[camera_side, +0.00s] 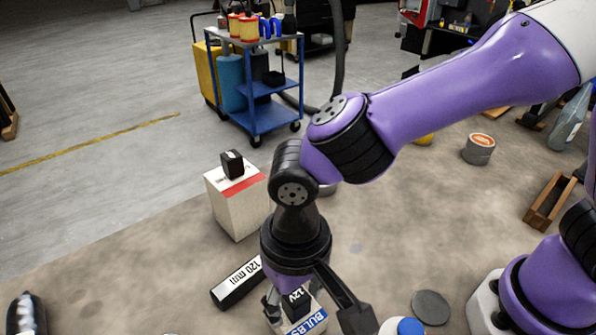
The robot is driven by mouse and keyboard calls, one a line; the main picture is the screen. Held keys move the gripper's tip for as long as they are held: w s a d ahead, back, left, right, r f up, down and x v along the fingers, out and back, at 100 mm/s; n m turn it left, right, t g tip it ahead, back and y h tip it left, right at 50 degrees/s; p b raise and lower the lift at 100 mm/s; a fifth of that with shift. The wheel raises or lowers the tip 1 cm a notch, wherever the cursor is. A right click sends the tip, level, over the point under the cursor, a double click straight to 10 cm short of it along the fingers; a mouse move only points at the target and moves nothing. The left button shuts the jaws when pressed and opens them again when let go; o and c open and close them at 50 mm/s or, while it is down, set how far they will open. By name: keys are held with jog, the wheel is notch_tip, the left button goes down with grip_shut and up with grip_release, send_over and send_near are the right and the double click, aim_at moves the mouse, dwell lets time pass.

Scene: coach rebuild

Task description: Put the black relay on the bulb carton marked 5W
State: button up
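A black block marked 12V (297,304), which looks like the relay, is at the bottom of the side view. It sits on or just above a white carton with blue BULBS lettering (314,323). The carton's wattage mark cannot be read. My gripper (312,312) points down over them, with one finger left of the block and the other well to its right. It looks open, with a gap to the right finger. The arm and fingers hide part of the carton. Another small black block (232,164) stands on a taller white box with a red stripe (238,205).
A black bar marked 120 mm (238,282) lies left of my gripper. A grey disc (431,307) and a blue-capped container (408,327) are to the right. A tin (479,149) and a wooden tray (549,200) are further right. The left tabletop is mostly clear.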

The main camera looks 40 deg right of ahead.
notch_tip(320, 180, up, 12)
jog(key=d+t, duration=0.5)
jog(key=d, duration=1.9)
jog(key=shift+s+t, duration=0.3)
jog(key=shift+s, duration=0.05)
